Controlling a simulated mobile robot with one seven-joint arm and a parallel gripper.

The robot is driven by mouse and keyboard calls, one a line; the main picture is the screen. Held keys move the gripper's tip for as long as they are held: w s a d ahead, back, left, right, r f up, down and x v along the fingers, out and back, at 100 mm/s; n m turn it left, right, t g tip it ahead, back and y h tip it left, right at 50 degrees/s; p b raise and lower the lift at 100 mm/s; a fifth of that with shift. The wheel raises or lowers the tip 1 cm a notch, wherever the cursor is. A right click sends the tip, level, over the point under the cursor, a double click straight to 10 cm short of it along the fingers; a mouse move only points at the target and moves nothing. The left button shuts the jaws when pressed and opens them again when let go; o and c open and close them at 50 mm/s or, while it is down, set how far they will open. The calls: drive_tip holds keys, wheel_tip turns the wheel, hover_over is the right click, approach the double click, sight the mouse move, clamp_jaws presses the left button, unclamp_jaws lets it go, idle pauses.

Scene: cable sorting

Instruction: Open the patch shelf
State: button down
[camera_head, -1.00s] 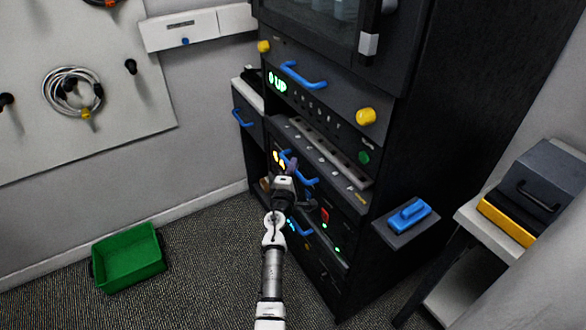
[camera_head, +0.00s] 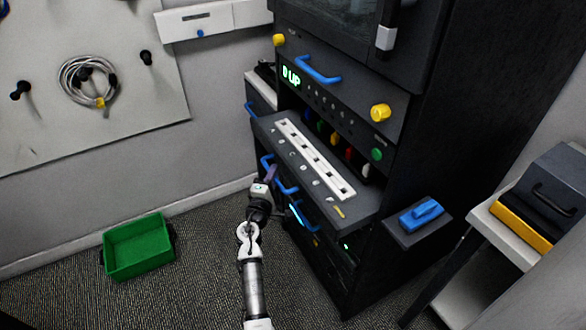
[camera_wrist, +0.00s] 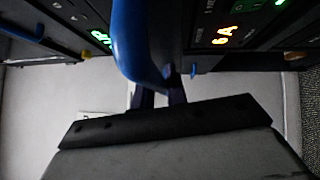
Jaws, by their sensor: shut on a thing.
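The patch shelf (camera_head: 362,203) is a dark tray with a long white socket strip along its top. It stands pulled out from the black rack, with coloured plugs showing in the opening behind it. Blue handles show below its front edge, one of them (camera_head: 285,184) close to my gripper (camera_head: 268,176). In the wrist view a blue handle (camera_wrist: 135,45) fills the upper middle, and my gripper's dark fingers (camera_wrist: 158,97) are shut on it. The exact contact is partly hidden.
A green bin (camera_head: 138,247) sits on the carpet at the left. A blue item lies on a small side ledge (camera_head: 408,236) at the rack's right. A white table (camera_head: 508,232) with a black and yellow case (camera_head: 545,195) stands further right. Open carpet lies in front.

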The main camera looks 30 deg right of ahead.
drive_tip(key=a+b, duration=0.5)
drive_tip(key=a, duration=1.7)
drive_tip(key=shift+a, duration=0.2)
drive_tip(key=c, duration=1.4)
unclamp_jaws()
drive_tip(key=b+v, duration=0.3)
drive_tip(key=v, duration=1)
drive_tip(key=shift+s+a, duration=0.2)
drive_tip(key=shift+s, duration=0.15)
drive_tip(key=shift+f, duration=0.1)
